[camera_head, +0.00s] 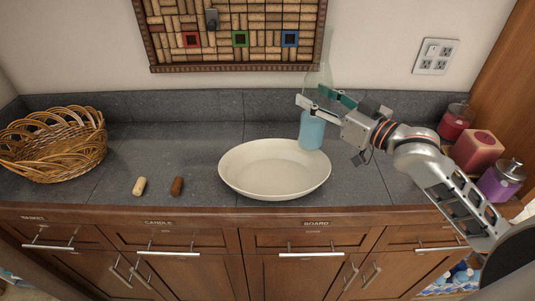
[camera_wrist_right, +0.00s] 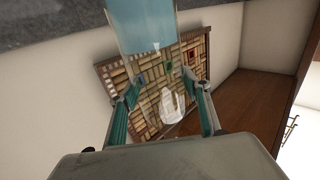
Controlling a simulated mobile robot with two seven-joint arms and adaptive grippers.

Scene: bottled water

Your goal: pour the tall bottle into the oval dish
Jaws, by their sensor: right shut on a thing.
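The tall clear bottle (camera_head: 312,132) stands about upright by the back right rim of the oval dish, with pale blue liquid in its lower part. My right gripper (camera_head: 316,99) is shut on it above the liquid, coming from the right. In the right wrist view the bottle (camera_wrist_right: 145,32) runs between the fingers of the right gripper (camera_wrist_right: 165,90), its blue part at the top. I cannot tell whether its base touches the counter. The cream oval dish (camera_head: 247,187) sits on the counter and looks empty. My left gripper is not in view.
A wicker basket (camera_head: 52,146) is at the left. A light cork (camera_head: 139,186) and a brown cork (camera_head: 177,186) lie left of the dish. Several jars and candles, including a red candle (camera_head: 479,150), stand at the right. A cork board (camera_head: 235,35) hangs behind.

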